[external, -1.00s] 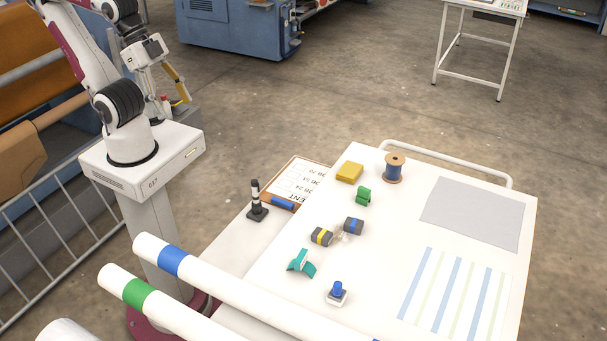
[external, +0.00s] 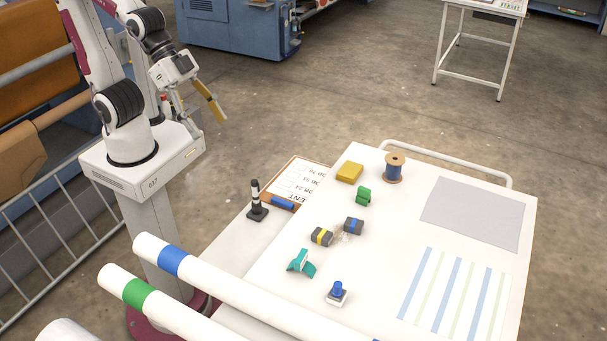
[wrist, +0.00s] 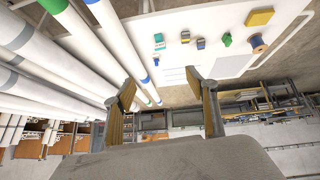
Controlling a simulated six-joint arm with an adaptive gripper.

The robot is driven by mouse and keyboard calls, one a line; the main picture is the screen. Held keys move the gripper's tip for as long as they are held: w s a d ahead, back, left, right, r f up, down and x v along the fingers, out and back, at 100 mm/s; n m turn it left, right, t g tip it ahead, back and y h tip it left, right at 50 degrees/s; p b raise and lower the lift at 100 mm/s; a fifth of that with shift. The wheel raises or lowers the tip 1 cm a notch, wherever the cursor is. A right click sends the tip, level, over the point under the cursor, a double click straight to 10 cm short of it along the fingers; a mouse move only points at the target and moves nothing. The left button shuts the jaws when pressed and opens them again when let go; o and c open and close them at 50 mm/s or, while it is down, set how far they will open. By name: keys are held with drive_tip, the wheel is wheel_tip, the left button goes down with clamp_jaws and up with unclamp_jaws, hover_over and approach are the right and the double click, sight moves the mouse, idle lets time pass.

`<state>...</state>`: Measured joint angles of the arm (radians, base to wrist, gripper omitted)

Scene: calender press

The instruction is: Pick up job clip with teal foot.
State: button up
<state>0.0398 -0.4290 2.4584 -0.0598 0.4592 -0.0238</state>
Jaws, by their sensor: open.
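A teal piece with a pale top (external: 301,263), which looks like the job clip with teal foot, lies on the white table near its left edge. It also shows small in the wrist view (wrist: 159,42), beyond my fingers. The fine shape of its foot is too small to tell. My gripper (external: 196,108) is up by my base, far from the table and to the upper left of the clip. In the wrist view my gripper (wrist: 162,88) has its two tan-padded fingers wide apart with nothing between them.
Near the clip are a blue-knobbed stamp (external: 337,292) and dark blocks with yellow (external: 321,237) and blue (external: 353,226) bands. A green clip (external: 363,196), yellow block (external: 349,172) and spool (external: 394,170) stand farther back. White rolls (external: 220,283) run along the near left side.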

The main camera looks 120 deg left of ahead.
drive_tip(key=w+d+f+t, duration=0.1)
drive_tip(key=w+f, duration=0.2)
drive_tip(key=w, duration=0.4)
drive_tip(key=w+d+f+t, duration=0.1)
drive_tip(key=w+f, duration=0.1)
drive_tip(key=w, duration=0.5)
drive_tip(key=n+t+y, duration=0.2)
drive_tip(key=t, duration=0.3)
hover_over(299, 255)
drive_tip(key=s, duration=0.1)
wheel_tip(299, 255, down, 18)
drive_tip(key=f, duration=0.1)
drive_tip(key=s+f+t, duration=0.1)
drive_tip(key=f, duration=0.1)
drive_tip(key=s+f+t, duration=0.1)
drive_tip(key=s+f, duration=0.1)
drive_tip(key=s+f+m+t, duration=0.1)
drive_tip(key=s+f, duration=0.1)
drive_tip(key=f, duration=0.1)
drive_tip(key=shift+s+f, duration=0.35)
drive_tip(key=shift+s, duration=0.25)
drive_tip(key=shift+w, duration=1.3)
drive_tip(key=shift+w, duration=0.15)
